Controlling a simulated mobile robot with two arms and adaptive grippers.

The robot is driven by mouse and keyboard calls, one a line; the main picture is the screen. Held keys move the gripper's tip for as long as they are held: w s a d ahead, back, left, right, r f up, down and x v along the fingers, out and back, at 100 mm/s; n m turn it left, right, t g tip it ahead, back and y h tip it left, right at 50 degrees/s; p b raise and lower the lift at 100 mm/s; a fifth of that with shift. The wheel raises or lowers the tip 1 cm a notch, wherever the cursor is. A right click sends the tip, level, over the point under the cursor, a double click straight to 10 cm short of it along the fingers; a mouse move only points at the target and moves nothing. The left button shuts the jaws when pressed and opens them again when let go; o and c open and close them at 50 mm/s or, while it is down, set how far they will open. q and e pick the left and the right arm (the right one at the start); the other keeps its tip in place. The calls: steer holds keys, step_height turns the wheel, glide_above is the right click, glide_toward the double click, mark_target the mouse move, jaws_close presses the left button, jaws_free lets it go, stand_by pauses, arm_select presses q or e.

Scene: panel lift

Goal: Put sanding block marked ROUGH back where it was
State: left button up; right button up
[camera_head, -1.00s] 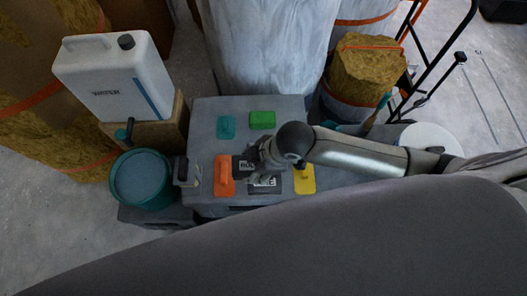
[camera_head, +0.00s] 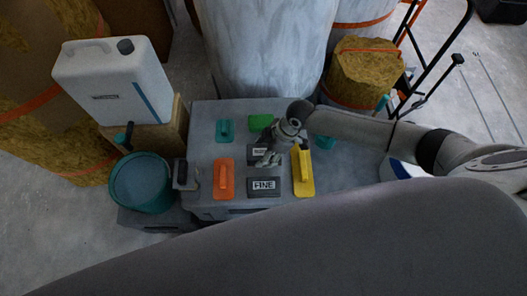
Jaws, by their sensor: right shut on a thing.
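My right gripper (camera_head: 267,161) is above the grey work surface (camera_head: 205,140), shut on a dark sanding block (camera_head: 257,151) with a small pale label. The label is too small and covered to read, and the fingers hide part of the block. I cannot tell whether it touches the surface. A second dark sanding block (camera_head: 264,187), marked FINE, lies just in front of it and apart from the gripper. My left gripper is not in view.
An orange float (camera_head: 223,190) lies left of the FINE block, a yellow one (camera_head: 304,185) right. A teal float (camera_head: 225,139) and green block (camera_head: 260,122) lie behind. A teal bucket (camera_head: 143,205) and white water can (camera_head: 112,92) stand left. The surface's rear left is clear.

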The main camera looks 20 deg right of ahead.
mark_target(263, 149)
steer(key=w+f, duration=0.2)
steer(key=f, duration=0.1)
steer(key=shift+w+d+f, duration=0.1)
steer(key=shift+w+f, duration=0.05)
steer(key=shift+w, duration=0.25)
steer(key=shift+f, duration=1.5)
steer(key=o, duration=1)
steer(key=v, duration=1.2)
steer(key=shift+s+d, duration=0.1)
